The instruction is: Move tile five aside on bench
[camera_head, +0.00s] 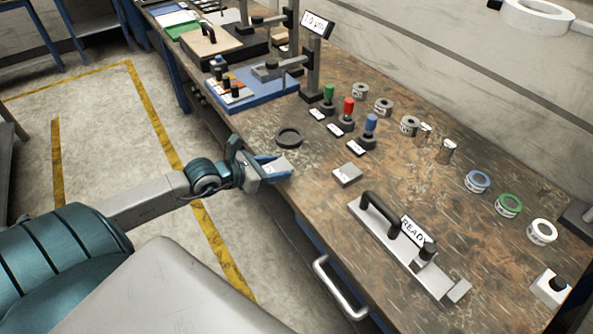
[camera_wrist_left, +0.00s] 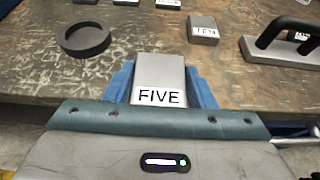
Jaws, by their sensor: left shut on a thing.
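Tile five is a small grey block with a white label reading FIVE (camera_wrist_left: 159,75). In the head view tile five (camera_head: 279,165) is at the bench's front edge. My left gripper (camera_wrist_left: 160,82) is shut on it, a blue finger on each side, with the label facing the wrist camera. In the head view my left gripper (camera_head: 272,168) reaches in from the left over the bench edge. I cannot tell whether the tile touches the bench (camera_head: 318,212). My right gripper is not in view.
A dark ring (camera_head: 289,137) lies just beyond the gripper. Another labelled grey tile (camera_head: 347,175) lies to the right, near a plate with a black handle and READY sign (camera_head: 405,240). Green, red and blue knobs (camera_head: 349,112) stand behind. Bare bench lies between the ring and that tile.

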